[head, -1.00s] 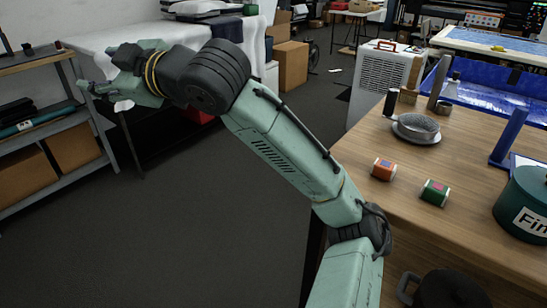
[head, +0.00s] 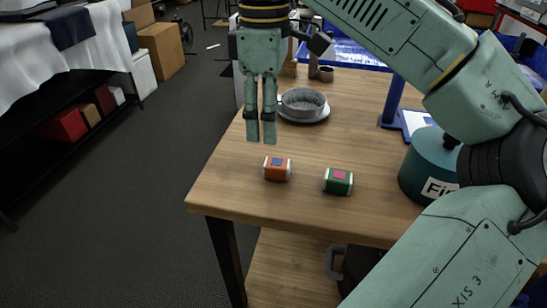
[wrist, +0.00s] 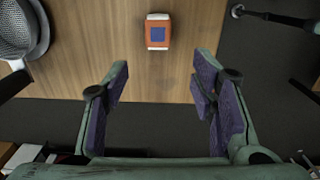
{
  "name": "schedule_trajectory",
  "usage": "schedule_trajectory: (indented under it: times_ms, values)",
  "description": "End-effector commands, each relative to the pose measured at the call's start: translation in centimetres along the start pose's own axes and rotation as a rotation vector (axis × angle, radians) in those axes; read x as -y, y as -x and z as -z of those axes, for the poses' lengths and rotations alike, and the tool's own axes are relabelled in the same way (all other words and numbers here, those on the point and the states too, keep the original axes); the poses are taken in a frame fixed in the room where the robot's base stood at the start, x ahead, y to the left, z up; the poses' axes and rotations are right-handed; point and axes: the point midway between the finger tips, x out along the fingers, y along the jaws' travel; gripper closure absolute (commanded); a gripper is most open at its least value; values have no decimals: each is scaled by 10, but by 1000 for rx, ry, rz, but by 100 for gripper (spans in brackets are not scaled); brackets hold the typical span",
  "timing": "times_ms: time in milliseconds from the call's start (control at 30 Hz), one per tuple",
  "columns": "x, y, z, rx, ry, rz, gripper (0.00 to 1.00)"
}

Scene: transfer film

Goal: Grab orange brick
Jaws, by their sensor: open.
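The orange brick (head: 277,169) has white ends and a blue square on top, and lies near the left front part of the wooden table. It also shows in the wrist view (wrist: 158,32) at the top middle, beyond the fingertips. My gripper (head: 261,140) points down in the head view, above and slightly left of the brick and apart from it. In the wrist view my gripper (wrist: 160,78) is open and empty, its purple-padded fingers spread wide on either side of the brick's line.
A green brick (head: 338,181) lies right of the orange one. A teal canister (head: 428,165) stands further right, and a grey mesh bowl (head: 303,102) sits on a plate behind. The wooden table (head: 225,185) has bare wood around the bricks, and dark floor lies left of its edge.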

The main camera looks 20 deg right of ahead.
Motion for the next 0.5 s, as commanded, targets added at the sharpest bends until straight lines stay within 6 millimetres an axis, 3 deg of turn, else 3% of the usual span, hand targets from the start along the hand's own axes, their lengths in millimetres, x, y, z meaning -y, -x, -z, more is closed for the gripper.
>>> schedule_trajectory:
  times_ms: [200,500]
  values:
    - [0,-37,1,-4,5,1,48]
    - [-3,-62,-1,-1,-1,-2,48]
